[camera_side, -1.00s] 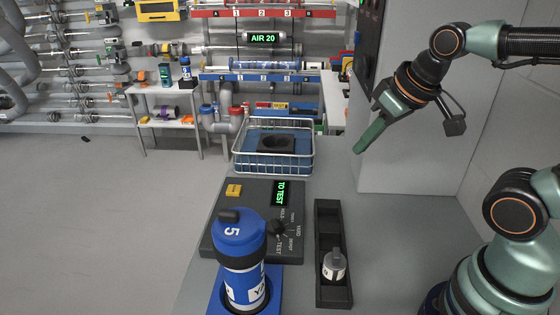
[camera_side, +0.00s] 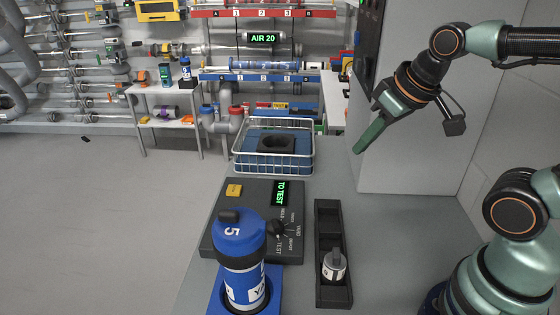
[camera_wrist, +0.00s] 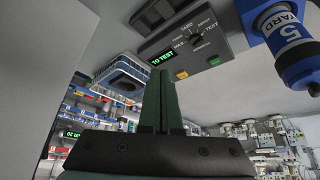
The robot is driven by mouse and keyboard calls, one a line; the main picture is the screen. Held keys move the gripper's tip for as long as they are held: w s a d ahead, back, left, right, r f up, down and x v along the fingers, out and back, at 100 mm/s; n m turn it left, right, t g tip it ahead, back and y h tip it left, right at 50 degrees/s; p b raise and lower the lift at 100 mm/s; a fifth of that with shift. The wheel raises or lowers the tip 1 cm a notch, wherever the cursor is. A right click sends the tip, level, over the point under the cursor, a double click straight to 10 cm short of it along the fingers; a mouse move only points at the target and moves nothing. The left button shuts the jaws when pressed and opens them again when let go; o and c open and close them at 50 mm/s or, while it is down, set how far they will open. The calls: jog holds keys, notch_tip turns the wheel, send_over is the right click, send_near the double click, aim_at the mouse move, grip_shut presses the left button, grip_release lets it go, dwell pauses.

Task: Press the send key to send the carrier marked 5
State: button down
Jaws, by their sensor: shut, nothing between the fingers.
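The blue carrier marked 5 (camera_side: 240,245) stands upright in a blue holder at the front; the wrist view shows it at upper right (camera_wrist: 290,40). Behind it lies a dark control panel (camera_side: 214,222) with a green "TO TEST" display (camera_side: 281,192), a black dial (camera_side: 278,228) and a yellow key (camera_side: 234,190). The wrist view shows the yellow key (camera_wrist: 182,75) and a green key (camera_wrist: 214,61); I cannot read their labels, and the green key is hidden in the side view. My gripper (camera_side: 359,149) is shut and empty, in the air right of and above the panel.
A dark tray (camera_side: 319,240) with a small white-and-grey cylinder (camera_side: 334,264) stands right of the panel. A wire basket with blue lining (camera_side: 240,158) sits behind. A grey cabinet (camera_side: 420,150) rises at right. Racks of tubes and an "AIR 20" sign (camera_side: 262,38) fill the back.

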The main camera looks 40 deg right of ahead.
jog(key=w+a+f+m+t+y, duration=0.1)
jog(key=w+a+f+m, duration=0.1)
jog(key=w+a+f, duration=0.3)
jog(key=w+a+f+m+t+y, duration=0.1)
jog(key=w+a+f, duration=0.4)
jog(key=w+a, duration=0.9)
jog(key=shift+a+f+m+t+y, duration=0.3)
jog(key=shift+a+m+t+y, duration=0.1)
jog(key=shift+a+m+y, duration=0.4)
jog(key=shift+d, duration=0.1)
jog(key=shift+f, duration=4.4)
jog(key=shift+f, duration=0.15)
jog(key=shift+d+f, duration=0.1)
jog(key=shift+f, duration=0.15)
